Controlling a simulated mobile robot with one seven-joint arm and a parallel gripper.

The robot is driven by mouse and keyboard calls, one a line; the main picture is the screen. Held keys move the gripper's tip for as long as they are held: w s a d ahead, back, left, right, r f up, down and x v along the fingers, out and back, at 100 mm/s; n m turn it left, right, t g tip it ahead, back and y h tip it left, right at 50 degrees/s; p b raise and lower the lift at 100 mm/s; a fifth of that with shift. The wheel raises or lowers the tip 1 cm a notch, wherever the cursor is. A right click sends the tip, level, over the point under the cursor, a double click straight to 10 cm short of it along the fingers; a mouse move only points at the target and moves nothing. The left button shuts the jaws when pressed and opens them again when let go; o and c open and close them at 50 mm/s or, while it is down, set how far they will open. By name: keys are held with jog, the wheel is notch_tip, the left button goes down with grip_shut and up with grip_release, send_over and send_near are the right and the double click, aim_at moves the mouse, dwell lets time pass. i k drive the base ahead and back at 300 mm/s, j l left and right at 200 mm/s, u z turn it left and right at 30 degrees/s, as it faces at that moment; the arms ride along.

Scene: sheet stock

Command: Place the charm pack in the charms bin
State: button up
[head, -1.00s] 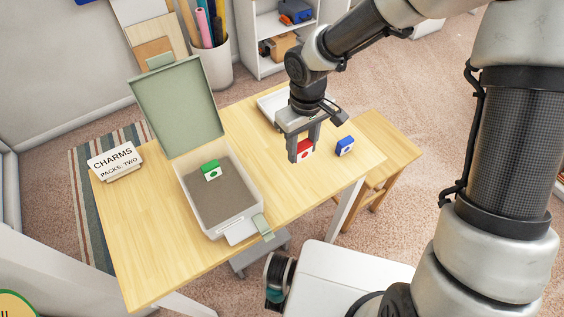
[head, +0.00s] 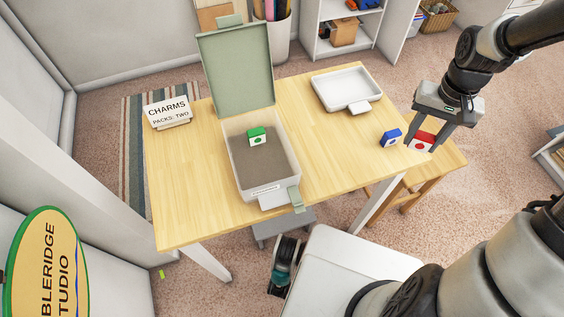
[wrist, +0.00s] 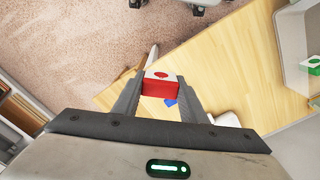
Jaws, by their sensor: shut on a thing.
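My gripper (head: 421,148) is shut on a red pack (head: 424,137) with a white label and red dot. The wrist view shows the red pack (wrist: 161,84) between the two fingers. In the head view it appears beyond the table's right end, in front of a stool; its height is unclear. The charms bin (head: 236,178), a clear box with its green lid (head: 236,75) raised, stands on the table to the left. A green pack (head: 257,137) lies inside it, near the back. A sign (head: 167,111) reads "CHARMS PACKS: TWO".
A blue pack (head: 391,138) lies on the table (head: 190,200) just left of my gripper, partly hidden in the wrist view. A white tray (head: 347,104) sits at the back right. A wooden stool (head: 450,163) adjoins the table's right end. The table between bin and blue pack is clear.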

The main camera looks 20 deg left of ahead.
aim_at(263, 169)
jog(key=j+u, duration=0.1)
jog(key=u, duration=0.35)
jog(key=j+u, duration=0.15)
jog(key=u, duration=0.35)
jog(key=j+u, duration=0.1)
jog(key=u, duration=0.35)
